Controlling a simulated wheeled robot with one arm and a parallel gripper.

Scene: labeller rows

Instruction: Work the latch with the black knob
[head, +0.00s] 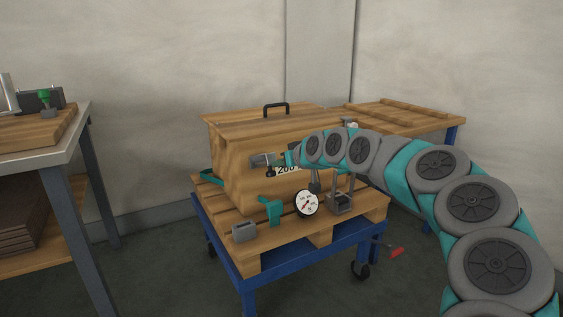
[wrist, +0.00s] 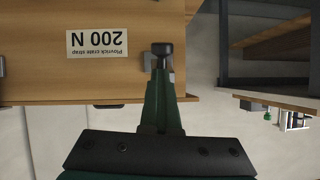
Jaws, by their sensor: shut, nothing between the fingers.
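A wooden crate (head: 240,180) stands on a pallet and carries a grey latch (head: 262,160) on its front. The black knob (head: 270,173) hangs at the latch's lower side. In the wrist view, which is upside down, the knob (wrist: 162,48) shows at the tip of my teal fingers, with part of the grey latch (wrist: 169,72) behind them. My gripper (head: 287,158) is shut and empty, close in front of the latch. In the wrist view the fingertips (wrist: 159,66) meet the knob's outline. I cannot tell whether they touch it. The fingers hide part of the latch.
A "200 N" label (wrist: 97,42) is beside the latch. A dial gauge (head: 306,203), a teal clamp (head: 270,210) and a grey block (head: 244,231) are at the pallet's front. A blue cart (head: 280,272) carries the pallet. A workbench (head: 70,150) stands left.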

